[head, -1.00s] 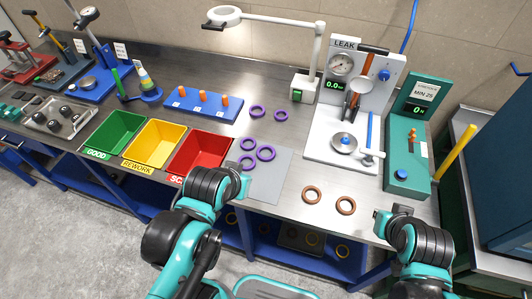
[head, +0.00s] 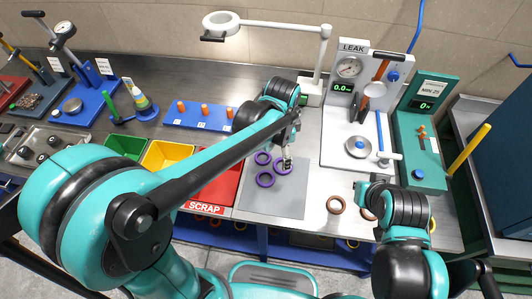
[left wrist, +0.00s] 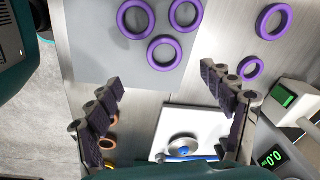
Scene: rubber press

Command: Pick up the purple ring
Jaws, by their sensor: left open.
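Several purple rings lie flat. In the head view, one purple ring (head: 265,180) is at the front of a cluster on the grey mat (head: 285,203), and another (head: 263,158) is behind it. My left gripper (head: 287,163) points down over a third ring of that cluster and partly hides it. In the left wrist view the left gripper (left wrist: 163,76) is open and empty, with a purple ring (left wrist: 165,53) just beyond its fingertips. Two rings of the cluster (left wrist: 136,19) (left wrist: 185,14) lie farther off. My right gripper (head: 360,190) is small and its jaws are unclear.
Two more purple rings (left wrist: 272,22) (left wrist: 251,68) lie on bare steel to the right in the wrist view. Brown rings (head: 336,205) lie near the front edge. The white leak tester (head: 340,150) stands to the right, the red scrap bin (head: 222,186) to the left.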

